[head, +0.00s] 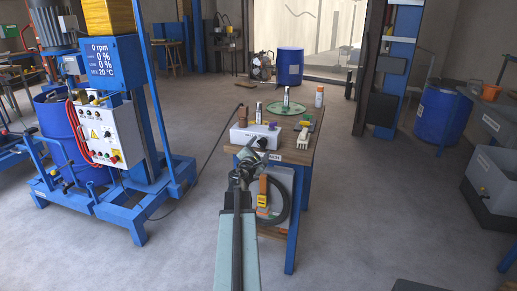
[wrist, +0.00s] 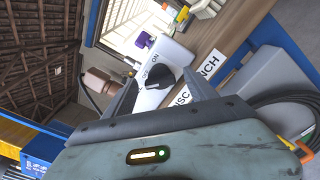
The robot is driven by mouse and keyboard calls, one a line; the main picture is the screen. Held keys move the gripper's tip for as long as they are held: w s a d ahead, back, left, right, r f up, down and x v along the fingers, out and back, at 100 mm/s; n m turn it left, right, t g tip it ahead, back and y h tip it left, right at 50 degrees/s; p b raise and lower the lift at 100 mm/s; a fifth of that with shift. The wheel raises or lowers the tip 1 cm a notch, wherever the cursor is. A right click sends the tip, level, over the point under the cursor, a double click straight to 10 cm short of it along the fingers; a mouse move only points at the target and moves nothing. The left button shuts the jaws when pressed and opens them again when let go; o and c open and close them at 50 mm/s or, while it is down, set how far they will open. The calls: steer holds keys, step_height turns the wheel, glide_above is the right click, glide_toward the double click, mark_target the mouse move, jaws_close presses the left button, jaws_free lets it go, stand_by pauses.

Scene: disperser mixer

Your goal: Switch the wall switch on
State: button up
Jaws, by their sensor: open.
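The switch is a white box (head: 240,134) at the near edge of the wooden bench, with a black rotary knob (wrist: 158,77) on its face. OFF and ON lettering shows beside the knob in the wrist view, where the picture is strongly tilted. My gripper (head: 247,158) is open, just in front of the switch. In the wrist view, its two fingers (wrist: 165,92) stand apart on either side of the knob. I cannot tell whether either finger touches it.
The wooden bench (head: 290,141) holds bottles, a green disc (head: 284,104) and a brush. A coiled dark hose (head: 279,203) and an orange item (head: 263,192) are below the bench top. The blue mixer (head: 150,120) stands left. Open floor (head: 375,220) lies to the right.

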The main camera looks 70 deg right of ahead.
steer(key=c, duration=1.4)
steer(key=shift+w, duration=0.15)
steer(key=shift+m, duration=0.3)
steer(key=m, duration=0.2)
steer(key=shift+a+f+m, duration=0.1)
steer(key=shift+m, duration=0.2)
steer(key=m, duration=0.5)
steer(key=shift+f, duration=0.1)
steer(key=m, duration=0.5)
steer(key=shift+s+f, duration=0.1)
steer(key=shift+s, duration=0.1)
steer(key=m, duration=0.4)
steer(key=shift+m+b, duration=0.3)
steer(key=shift+m, duration=0.1)
